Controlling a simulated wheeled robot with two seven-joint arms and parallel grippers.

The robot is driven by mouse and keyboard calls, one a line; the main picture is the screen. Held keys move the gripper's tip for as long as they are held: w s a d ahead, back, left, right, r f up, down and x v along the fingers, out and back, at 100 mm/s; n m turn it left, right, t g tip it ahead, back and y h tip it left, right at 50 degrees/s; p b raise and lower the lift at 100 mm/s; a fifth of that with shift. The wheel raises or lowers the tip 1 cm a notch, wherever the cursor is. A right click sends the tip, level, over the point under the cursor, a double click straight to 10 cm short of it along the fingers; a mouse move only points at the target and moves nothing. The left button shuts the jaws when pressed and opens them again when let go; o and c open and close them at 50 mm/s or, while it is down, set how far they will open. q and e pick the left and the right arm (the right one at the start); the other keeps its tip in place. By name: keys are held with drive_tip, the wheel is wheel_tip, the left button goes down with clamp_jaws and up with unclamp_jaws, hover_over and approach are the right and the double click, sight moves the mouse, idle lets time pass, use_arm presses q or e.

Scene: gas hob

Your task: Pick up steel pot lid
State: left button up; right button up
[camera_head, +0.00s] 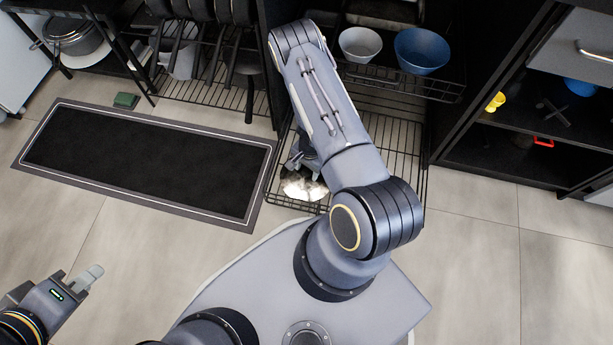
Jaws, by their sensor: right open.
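A shiny steel pot lid (304,187) lies at the front of the low wire pull-out rack, near its front left corner. My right arm reaches over it from the front. My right gripper (298,166) is low over the rack, right at the far side of the lid. It is open, and my arm partly covers it. I cannot tell whether its fingers touch the lid. My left gripper (78,282) is at the lower left above the tiled floor, away from the lid. Its finger gap does not show clearly.
A white bowl (360,44) and a blue bowl (422,50) stand on a higher rack at the back. Pans hang at the upper left beside another wire rack (215,85). A dark mat (150,160) lies on the floor. Black shelves (500,150) stand at the right.

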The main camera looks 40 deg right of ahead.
clamp_jaws()
drive_tip(key=shift+r, duration=0.2)
